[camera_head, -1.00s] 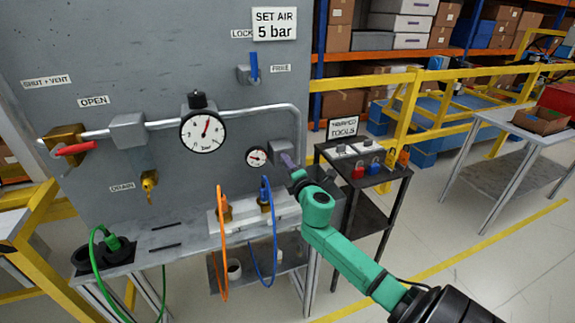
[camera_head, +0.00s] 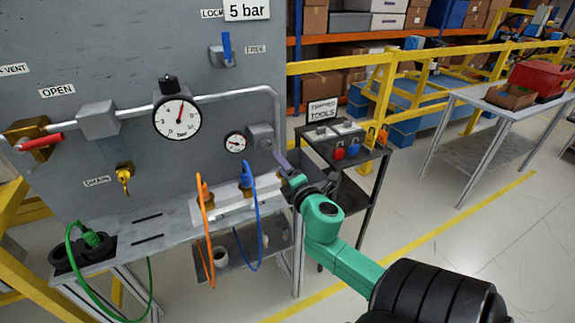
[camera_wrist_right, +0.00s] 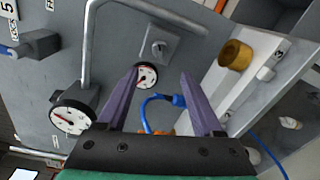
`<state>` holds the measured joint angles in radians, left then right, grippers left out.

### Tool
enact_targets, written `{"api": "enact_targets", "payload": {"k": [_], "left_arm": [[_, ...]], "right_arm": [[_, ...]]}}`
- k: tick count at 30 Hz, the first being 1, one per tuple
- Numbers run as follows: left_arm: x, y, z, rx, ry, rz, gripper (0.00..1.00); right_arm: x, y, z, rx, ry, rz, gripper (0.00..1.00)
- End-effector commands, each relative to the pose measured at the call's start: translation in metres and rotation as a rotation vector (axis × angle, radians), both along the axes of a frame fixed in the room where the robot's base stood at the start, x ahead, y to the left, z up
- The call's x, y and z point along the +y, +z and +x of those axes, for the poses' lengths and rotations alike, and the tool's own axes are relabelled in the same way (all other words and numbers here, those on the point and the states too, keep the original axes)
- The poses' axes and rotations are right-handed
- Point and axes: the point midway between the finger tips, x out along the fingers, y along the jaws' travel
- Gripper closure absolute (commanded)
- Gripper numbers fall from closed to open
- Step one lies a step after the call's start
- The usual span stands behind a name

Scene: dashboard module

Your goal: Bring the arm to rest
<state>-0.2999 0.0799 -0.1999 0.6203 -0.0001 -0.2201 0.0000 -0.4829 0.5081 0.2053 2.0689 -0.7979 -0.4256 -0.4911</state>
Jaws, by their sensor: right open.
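My right arm is green and black and comes in from the lower right in the head view. Its gripper (camera_head: 282,160) has purple fingers and is in front of the panel, just below and right of the grey box (camera_head: 260,137). In the right wrist view the gripper (camera_wrist_right: 160,72) is open, with its two purple fingers spread and nothing held between them. The small gauge (camera_wrist_right: 147,76) shows between the fingers, behind them on the panel. I cannot tell the exact gap to the panel. My left gripper is not in view.
The grey panel (camera_head: 60,130) carries a large gauge (camera_head: 177,118) and pipework. Orange (camera_head: 208,235) and blue (camera_head: 253,220) hoses hang at the bench front. A dark tool cart (camera_head: 365,160) stands right of the gripper. Open floor (camera_head: 440,235) lies right of the arm.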

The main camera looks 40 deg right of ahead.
Motion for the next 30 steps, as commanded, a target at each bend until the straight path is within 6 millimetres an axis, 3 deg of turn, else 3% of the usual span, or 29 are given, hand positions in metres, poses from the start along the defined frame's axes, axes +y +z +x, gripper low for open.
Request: {"api": "enact_targets", "payload": {"k": [3, 6, 24, 26, 27, 29, 30], "left_arm": [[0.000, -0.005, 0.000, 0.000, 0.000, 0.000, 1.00], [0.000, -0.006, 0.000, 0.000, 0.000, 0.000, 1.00], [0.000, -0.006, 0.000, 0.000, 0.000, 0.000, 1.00], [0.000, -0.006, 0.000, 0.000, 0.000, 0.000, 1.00], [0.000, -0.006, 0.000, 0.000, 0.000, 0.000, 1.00], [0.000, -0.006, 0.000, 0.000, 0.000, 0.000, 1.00], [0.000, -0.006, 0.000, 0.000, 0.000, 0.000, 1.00]], "right_arm": [[0.008, -0.002, -0.024, 0.002, -0.002, 0.002, 0.32], [0.011, 0.000, -0.034, 0.000, -0.002, 0.000, 0.32], [0.011, -0.001, -0.036, 0.004, -0.003, 0.005, 0.32], [0.008, -0.014, -0.035, 0.023, -0.012, 0.033, 0.32], [0.003, -0.031, -0.035, 0.045, -0.022, 0.069, 0.32], [-0.004, -0.069, -0.035, 0.097, -0.045, 0.152, 0.32], [-0.010, -0.102, -0.038, 0.139, -0.066, 0.223, 0.32]]}}
